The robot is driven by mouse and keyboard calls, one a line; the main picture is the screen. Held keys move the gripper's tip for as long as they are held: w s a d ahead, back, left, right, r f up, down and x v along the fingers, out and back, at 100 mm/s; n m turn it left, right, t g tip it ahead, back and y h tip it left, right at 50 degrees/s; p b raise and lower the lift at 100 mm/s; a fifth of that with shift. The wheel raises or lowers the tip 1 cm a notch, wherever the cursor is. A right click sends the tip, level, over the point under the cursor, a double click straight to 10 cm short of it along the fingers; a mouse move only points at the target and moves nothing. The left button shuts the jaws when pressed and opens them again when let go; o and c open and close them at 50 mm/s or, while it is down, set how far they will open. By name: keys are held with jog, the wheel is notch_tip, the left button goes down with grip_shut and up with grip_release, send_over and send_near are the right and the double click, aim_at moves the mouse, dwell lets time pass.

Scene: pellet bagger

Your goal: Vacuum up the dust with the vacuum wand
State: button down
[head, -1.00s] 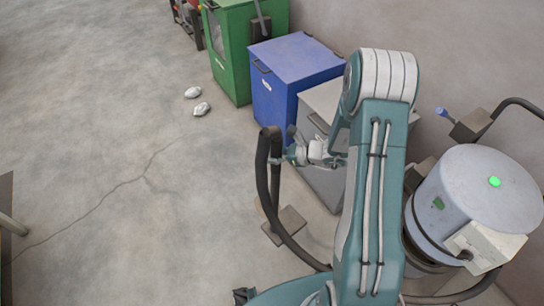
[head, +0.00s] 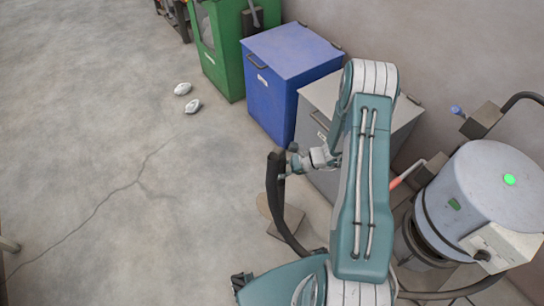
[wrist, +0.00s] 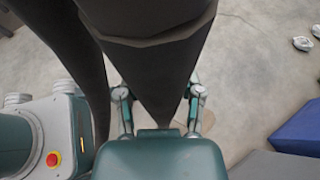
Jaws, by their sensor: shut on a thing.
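My gripper (head: 284,166) is shut on the black vacuum wand (head: 273,192), which stands roughly upright beside my arm in the head view. In the wrist view the dark wand (wrist: 160,65) fills the upper middle, between the fingers of my gripper (wrist: 158,108). A flat grey-brown foot (head: 290,223) lies on the floor by the wand's lower end; I cannot tell whether they join. A tan patch (head: 263,203), perhaps the dust, shows on the floor just left of the foot. The grey vacuum drum (head: 480,190) with a green light stands at right.
Grey (head: 316,108), blue (head: 268,98) and green (head: 222,55) bins line the wall. Two small whitish lumps (head: 188,98) lie on the floor before them. A black hose (head: 440,295) runs low by the drum. The cracked floor at left is open.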

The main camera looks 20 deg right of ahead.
jog(key=s+d+f+n+g, duration=0.25)
jog(key=s+f, duration=0.25)
jog(key=f, duration=0.3)
jog(key=w+a, duration=0.4)
jog(key=w, duration=0.8)
jog(key=w+a, duration=0.5)
jog(key=w, duration=0.8)
jog(key=shift+g+y, duration=0.35)
jog(key=shift+y, duration=0.05)
dwell(1.8)
jog(key=shift+n, duration=0.25)
jog(key=shift+a, duration=0.1)
